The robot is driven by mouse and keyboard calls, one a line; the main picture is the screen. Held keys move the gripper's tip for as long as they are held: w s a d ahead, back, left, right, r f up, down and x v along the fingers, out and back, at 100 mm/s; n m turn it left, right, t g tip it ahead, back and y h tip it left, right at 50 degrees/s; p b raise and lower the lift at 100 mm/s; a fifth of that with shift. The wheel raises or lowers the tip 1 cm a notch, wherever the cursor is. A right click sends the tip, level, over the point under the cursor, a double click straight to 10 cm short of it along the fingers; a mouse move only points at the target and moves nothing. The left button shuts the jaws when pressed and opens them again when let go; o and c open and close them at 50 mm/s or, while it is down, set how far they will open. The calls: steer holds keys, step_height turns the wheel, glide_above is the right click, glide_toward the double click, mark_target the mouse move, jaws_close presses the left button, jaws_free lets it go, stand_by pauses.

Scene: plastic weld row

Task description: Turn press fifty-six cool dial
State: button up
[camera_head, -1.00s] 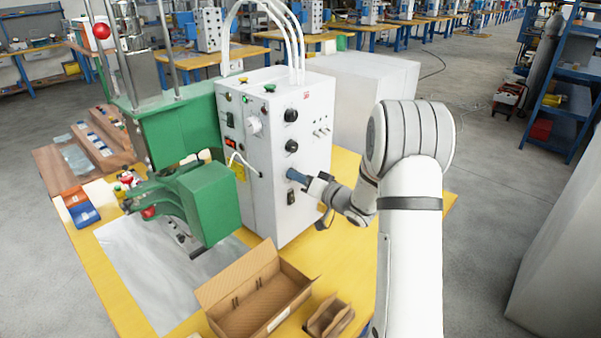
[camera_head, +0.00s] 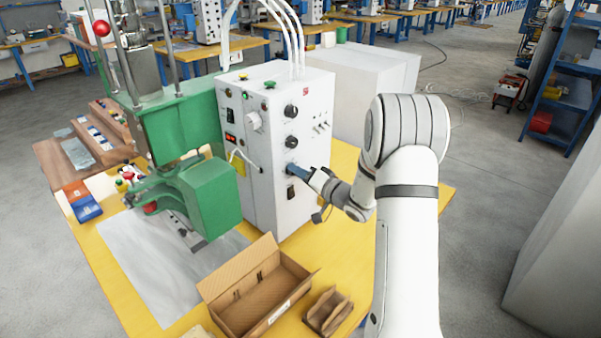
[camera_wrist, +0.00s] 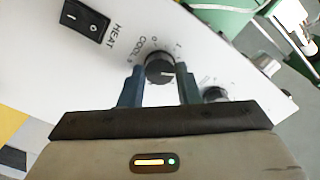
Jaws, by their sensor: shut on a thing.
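The cool dial (camera_wrist: 160,68) is a round black knob with a white mark, on the white control box, beside the printed word "COOL". In the wrist view my gripper (camera_wrist: 158,80) has one blue finger on each side of the dial and is shut on it. In the head view my gripper (camera_head: 298,173) reaches the front panel of the control box (camera_head: 262,190) from the right, and its fingers hide the dial. A black rocker switch (camera_wrist: 87,21) marked "HEAT" sits up and left of the dial in the wrist view.
Other black knobs (camera_head: 291,142) sit above on the panel. The green press (camera_head: 205,200) stands left of the box. An open cardboard box (camera_head: 258,290) and a smaller carton (camera_head: 328,311) lie on the yellow table (camera_head: 345,255) below my arm.

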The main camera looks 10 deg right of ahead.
steer(key=o, duration=1)
steer(key=shift+c, duration=0.2)
steer(key=b+v, duration=0.1)
steer(key=v, duration=0.6)
steer(key=shift+s+d+b, duration=0.25)
steer(key=shift+d+b, duration=0.05)
steer(key=shift+b, duration=0.05)
steer(key=shift+r, duration=0.1)
